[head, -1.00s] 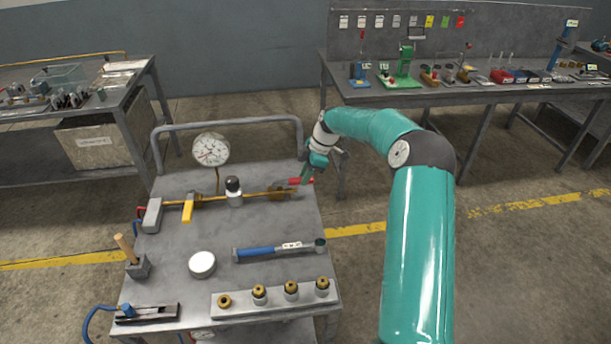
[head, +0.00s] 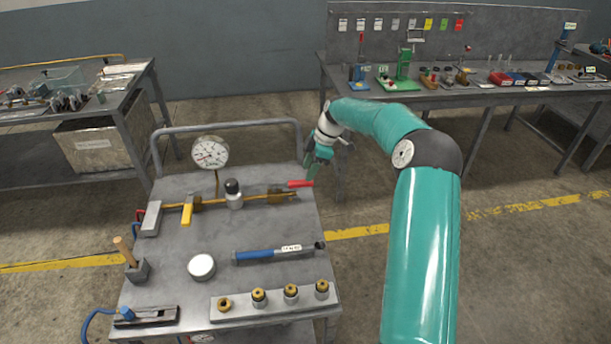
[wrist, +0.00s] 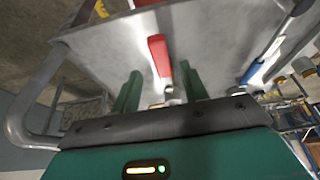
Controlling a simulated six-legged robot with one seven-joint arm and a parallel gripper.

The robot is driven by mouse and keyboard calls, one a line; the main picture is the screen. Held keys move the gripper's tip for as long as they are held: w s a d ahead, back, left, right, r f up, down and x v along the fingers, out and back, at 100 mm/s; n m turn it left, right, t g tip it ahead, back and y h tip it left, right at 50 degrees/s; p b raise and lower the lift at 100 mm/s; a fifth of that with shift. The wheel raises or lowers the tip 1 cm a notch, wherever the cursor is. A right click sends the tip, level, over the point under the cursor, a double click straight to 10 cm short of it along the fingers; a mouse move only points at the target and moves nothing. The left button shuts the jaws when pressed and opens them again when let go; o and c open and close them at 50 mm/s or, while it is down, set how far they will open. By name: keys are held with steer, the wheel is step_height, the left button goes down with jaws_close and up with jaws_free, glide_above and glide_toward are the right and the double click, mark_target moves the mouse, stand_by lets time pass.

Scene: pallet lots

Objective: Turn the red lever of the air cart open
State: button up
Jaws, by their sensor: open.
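The red lever (head: 300,184) sits at the right end of the brass pipe (head: 260,197) on the air cart (head: 175,265). In the head view it points to the right, roughly along the pipe. In the wrist view the red lever (wrist: 159,58) shows just beyond and between the two green fingers. My gripper (head: 309,168) is at the cart's right back edge, close to the lever's tip. In the wrist view my gripper (wrist: 158,90) is open, with a finger on either side of the lever's line. I cannot tell whether either finger touches it.
A yellow lever (head: 187,211), a pressure gauge (head: 210,153) and a white-bodied fitting (head: 233,195) stand along the pipe. A blue-handled tool (head: 270,254) lies in front. The cart's tubular handle (head: 225,125) runs behind. Open floor lies right of the cart.

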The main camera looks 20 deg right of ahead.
steer(key=v, duration=1)
steer(key=shift+a, duration=0.1)
steer(key=s+a+r+m+t+h, duration=0.1)
steer(key=s+a+r+m+h, duration=0.4)
steer(key=s+a+r, duration=0.85)
steer(key=s+a+f+m+t, duration=0.1)
steer(key=s+m, duration=0.4)
steer(key=s, duration=0.8)
steer(key=s+a+f+m+t, duration=0.2)
steer(key=s+m, duration=0.4)
steer(key=s, duration=0.6)
steer(key=shift+s+f+t+y, duration=0.3)
steer(key=shift+s+f+t, duration=0.1)
steer(key=shift+f, duration=0.2)
